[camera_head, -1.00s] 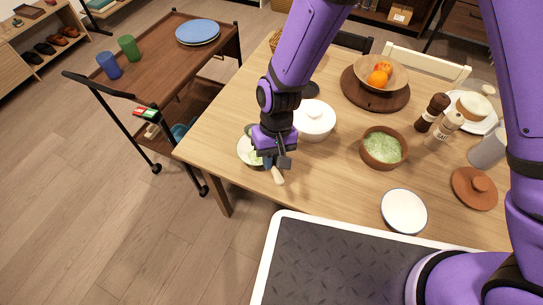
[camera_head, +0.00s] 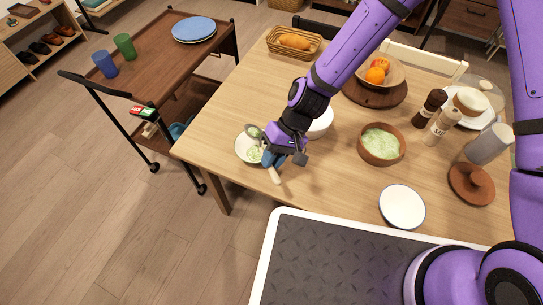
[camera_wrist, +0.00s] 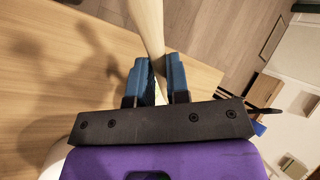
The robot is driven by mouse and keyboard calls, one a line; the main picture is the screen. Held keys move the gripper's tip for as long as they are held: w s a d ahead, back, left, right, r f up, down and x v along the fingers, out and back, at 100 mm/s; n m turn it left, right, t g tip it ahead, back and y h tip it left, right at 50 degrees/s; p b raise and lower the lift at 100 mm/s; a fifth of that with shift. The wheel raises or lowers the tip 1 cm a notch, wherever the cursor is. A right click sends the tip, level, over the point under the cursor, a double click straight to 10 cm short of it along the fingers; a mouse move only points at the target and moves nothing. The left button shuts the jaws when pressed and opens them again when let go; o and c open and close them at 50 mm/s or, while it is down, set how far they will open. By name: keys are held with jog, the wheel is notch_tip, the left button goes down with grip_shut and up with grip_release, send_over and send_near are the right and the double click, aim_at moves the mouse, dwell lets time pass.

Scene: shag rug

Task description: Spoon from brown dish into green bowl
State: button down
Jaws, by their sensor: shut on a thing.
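My gripper (camera_head: 275,160) is shut on the pale handle of a spoon (camera_head: 274,175) over the table's left front corner. The handle also passes between the blue fingertips in the wrist view (camera_wrist: 148,25). The spoon's greenish head shows at the upper left of the gripper, over a small pale bowl (camera_head: 240,157) with some green food in it. The gripper partly covers this bowl; its outside colour is hard to tell. The brown dish (camera_head: 402,154), holding pale green food, stands to the right, apart from the gripper.
A white bowl (camera_head: 321,127) stands just right of my gripper, partly hidden by the arm. A white plate (camera_head: 403,207), brown lid (camera_head: 472,184), two shakers and a fruit bowl (camera_head: 397,74) stand further right. A bread basket (camera_head: 281,46) is at the back. Front-centre table is clear.

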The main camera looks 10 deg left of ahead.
jog(key=shift+w+d+f+m+g+y, duration=0.15)
jog(key=shift+g+y, duration=0.35)
jog(key=shift+y, duration=0.55)
jog(key=shift+s+f+m+g+y, duration=0.15)
jog(key=shift+g+y, duration=0.35)
jog(key=shift+y, duration=0.5)
jog(key=shift+w+d+f+m+g+y, duration=0.15)
jog(key=shift+g+y, duration=0.35)
jog(key=shift+y, duration=0.55)
jog(key=shift+y, duration=0.4)
jog(key=shift+a+r+h, duration=0.1)
jog(key=shift+r+h, duration=0.1)
jog(key=shift+h, duration=0.3)
